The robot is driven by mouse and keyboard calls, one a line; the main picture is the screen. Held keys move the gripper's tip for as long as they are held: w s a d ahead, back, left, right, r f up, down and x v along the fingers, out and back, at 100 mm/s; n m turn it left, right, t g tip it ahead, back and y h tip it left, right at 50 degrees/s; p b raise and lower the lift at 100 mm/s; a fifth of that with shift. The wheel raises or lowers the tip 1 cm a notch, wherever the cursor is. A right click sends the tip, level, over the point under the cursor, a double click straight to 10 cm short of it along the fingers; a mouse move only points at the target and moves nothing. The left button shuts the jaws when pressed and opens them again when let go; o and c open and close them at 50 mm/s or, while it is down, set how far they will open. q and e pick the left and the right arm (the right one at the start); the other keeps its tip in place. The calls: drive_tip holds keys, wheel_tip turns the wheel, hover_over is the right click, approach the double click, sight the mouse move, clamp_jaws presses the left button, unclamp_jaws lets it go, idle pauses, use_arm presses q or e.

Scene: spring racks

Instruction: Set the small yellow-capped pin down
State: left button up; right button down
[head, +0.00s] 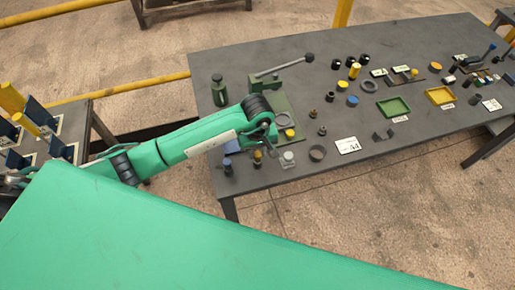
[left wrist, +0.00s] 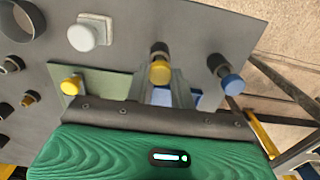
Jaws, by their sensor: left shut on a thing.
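My left gripper (head: 262,151) hangs over the near left part of the grey table. In the left wrist view its two grey fingers (left wrist: 162,80) are shut on the small yellow-capped pin (left wrist: 160,70), with the yellow cap towards me and the dark shaft pointing away. In the head view the pin (head: 257,157) shows small below the fingers. I cannot tell whether its foot touches the table. A second yellow-capped piece (left wrist: 72,85) sits apart on the green plate; it also shows in the head view (head: 290,133). My right gripper is not in view.
A blue-capped pin (left wrist: 231,82) stands on one side of the held pin, a white-capped piece (left wrist: 86,35) on the other. A dark ring (head: 317,152) and a white label card (head: 347,145) lie nearby. A lever press (head: 284,84) stands behind. The table's front edge is close.

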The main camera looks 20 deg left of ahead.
use_arm(q)
drive_tip(key=shift+f, duration=0.1)
drive_tip(key=o, duration=0.8)
drive_tip(key=shift+o, duration=0.2)
drive_tip(key=shift+r, duration=0.2)
drive_tip(key=shift+w+r, duration=0.1)
drive_tip(key=shift+r, duration=0.1)
wheel_tip(320, 180, up, 12)
drive_tip(key=b, duration=0.4)
drive_tip(key=shift+f, duration=0.25)
